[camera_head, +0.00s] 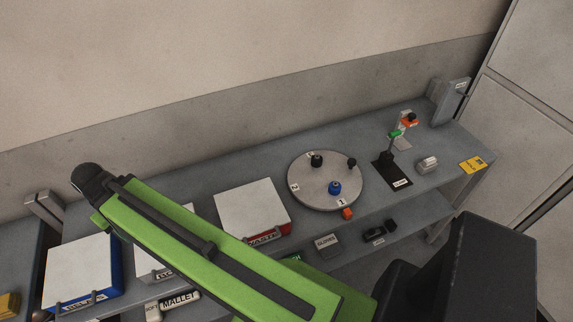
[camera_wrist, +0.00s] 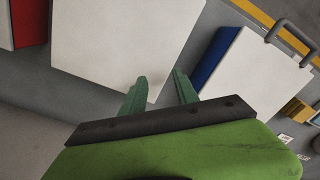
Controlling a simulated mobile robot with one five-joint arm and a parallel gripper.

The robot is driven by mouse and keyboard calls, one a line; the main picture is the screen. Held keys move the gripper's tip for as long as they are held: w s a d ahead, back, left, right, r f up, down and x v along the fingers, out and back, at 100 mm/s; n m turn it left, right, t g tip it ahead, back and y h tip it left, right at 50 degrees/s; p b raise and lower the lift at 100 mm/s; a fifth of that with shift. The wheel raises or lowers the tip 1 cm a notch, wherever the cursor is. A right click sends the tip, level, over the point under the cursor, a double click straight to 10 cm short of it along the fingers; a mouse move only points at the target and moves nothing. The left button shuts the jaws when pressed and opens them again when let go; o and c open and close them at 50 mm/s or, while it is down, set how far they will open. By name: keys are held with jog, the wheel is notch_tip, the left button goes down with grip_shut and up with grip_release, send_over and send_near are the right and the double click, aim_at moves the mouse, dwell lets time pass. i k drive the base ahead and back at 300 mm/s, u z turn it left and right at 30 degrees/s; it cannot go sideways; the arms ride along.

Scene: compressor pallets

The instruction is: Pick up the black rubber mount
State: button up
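A round grey turntable (camera_head: 312,190) stands on the bench in the head view. A small black piece (camera_head: 351,163), which looks like the black rubber mount, stands upright near its right rim. The head view does not show the fingers clearly. The wrist view does not show the mount.
White-topped bins stand left of the turntable, one red (camera_head: 252,208) and one blue (camera_head: 84,272). The blue one also shows in the wrist view (camera_wrist: 215,55). Right of the turntable are a black stand (camera_head: 391,172) and a grey block (camera_head: 427,165). A wall runs behind the bench.

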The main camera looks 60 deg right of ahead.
aim_at(316, 160)
jog(key=u, duration=0.35)
jog(key=k, duration=1.35)
jog(key=z, duration=0.45)
jog(key=i, duration=1)
jog(key=u, duration=0.1)
